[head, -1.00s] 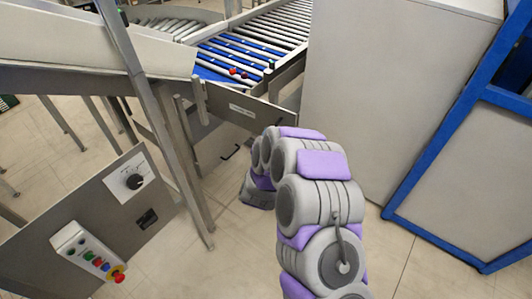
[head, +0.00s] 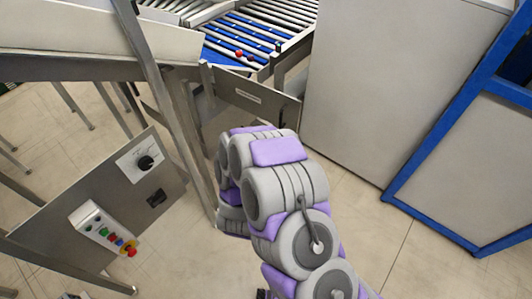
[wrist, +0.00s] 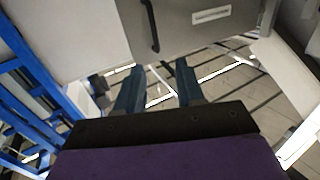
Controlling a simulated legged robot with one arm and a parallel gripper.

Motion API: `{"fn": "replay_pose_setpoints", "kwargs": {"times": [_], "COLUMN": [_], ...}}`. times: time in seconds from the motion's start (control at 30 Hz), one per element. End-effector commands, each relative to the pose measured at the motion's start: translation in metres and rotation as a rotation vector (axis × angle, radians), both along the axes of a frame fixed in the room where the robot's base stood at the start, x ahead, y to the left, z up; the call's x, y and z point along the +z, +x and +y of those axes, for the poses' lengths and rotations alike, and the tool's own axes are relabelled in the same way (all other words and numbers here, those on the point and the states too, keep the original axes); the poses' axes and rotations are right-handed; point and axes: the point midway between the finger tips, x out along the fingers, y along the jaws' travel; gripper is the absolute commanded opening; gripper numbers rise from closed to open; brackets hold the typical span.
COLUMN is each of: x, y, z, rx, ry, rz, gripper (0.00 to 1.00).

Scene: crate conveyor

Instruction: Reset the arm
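My arm, grey with purple pads, shows in the middle of the head view, folded above the floor in front of the conveyor. My gripper (wrist: 159,84) shows in the wrist view with its two dark fingers apart. Nothing is between the fingers. Beyond them is a grey metal panel (wrist: 190,22) with a dark handle and a white label. In the head view the gripper's fingers are hidden behind the arm.
A roller conveyor (head: 250,38) with blue strips and red buttons is at the top. A control panel (head: 118,195) with a dial and coloured buttons stands at left. A large grey cabinet (head: 395,90) and a blue frame (head: 435,140) are at right. Tiled floor (head: 355,215) lies between.

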Motion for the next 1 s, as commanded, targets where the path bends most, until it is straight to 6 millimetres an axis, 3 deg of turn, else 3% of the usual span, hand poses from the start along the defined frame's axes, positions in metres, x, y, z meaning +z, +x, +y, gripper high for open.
{"fn": "replay_pose_setpoints", "kwargs": {"times": [0.2, 0.73, 1.0], "x": [0.002, 0.001, -0.005], "y": [-0.011, -0.011, 0.001], "z": [0.001, 0.001, 0.003], "rx": [0.0, -0.001, -0.008], "ry": [0.001, 0.001, 0.11], "rz": [-0.003, -0.003, 0.113], "gripper": [0.38, 0.38, 0.38]}}
